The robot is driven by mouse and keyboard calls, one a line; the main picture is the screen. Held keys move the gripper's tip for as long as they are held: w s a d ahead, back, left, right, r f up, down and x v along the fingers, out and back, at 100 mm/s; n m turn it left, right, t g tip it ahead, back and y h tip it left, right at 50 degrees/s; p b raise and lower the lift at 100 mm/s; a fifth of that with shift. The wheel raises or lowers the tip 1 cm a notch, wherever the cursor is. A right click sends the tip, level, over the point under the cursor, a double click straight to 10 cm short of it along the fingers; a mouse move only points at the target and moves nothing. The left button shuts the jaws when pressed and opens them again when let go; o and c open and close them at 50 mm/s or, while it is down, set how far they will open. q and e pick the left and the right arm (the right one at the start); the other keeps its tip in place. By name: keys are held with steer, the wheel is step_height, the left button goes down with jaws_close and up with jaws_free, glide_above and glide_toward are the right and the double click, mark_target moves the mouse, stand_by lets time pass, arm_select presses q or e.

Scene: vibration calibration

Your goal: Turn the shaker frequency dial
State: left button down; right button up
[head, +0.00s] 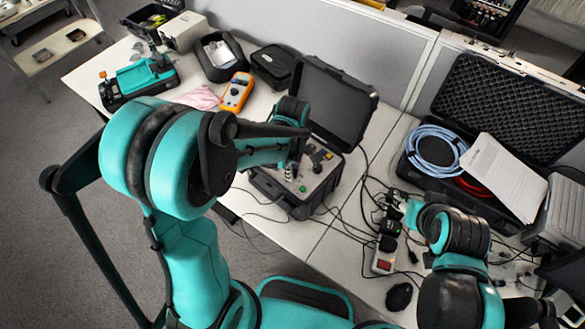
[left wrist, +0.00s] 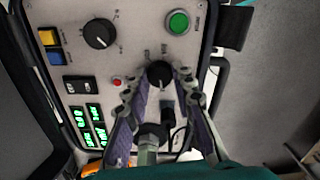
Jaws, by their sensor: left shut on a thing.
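The shaker controller is a black open case (head: 285,203) with a light grey control panel, which also shows in the left wrist view (left wrist: 133,62). My left gripper (left wrist: 158,80) reaches over the panel, its two fingertips on either side of a small black dial (left wrist: 160,70), shut on it. A larger black dial (left wrist: 99,33) with a white pointer mark sits apart from it. The dial labels are too blurred to read. In the head view the left fingers are small over the panel. My right gripper (head: 402,208) is beside black plugs at the right, its fingers unclear.
The panel also has a green button (left wrist: 177,22), a small red button (left wrist: 117,82) and lit green displays (left wrist: 92,125). The case's raised lid (head: 333,100) stands behind. An orange multimeter (head: 236,92) lies left. Cables and a power strip (head: 384,262) lie right.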

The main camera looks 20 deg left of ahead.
arm_select(q)
steer(key=m, duration=0.5)
steer(key=shift+b, duration=0.35)
steer(key=m, duration=0.9)
steer(key=shift+m+b, duration=0.35)
steer(key=shift+m, duration=2.55)
steer(key=c, duration=1.3)
jaws_free()
steer(key=shift+o, duration=0.2)
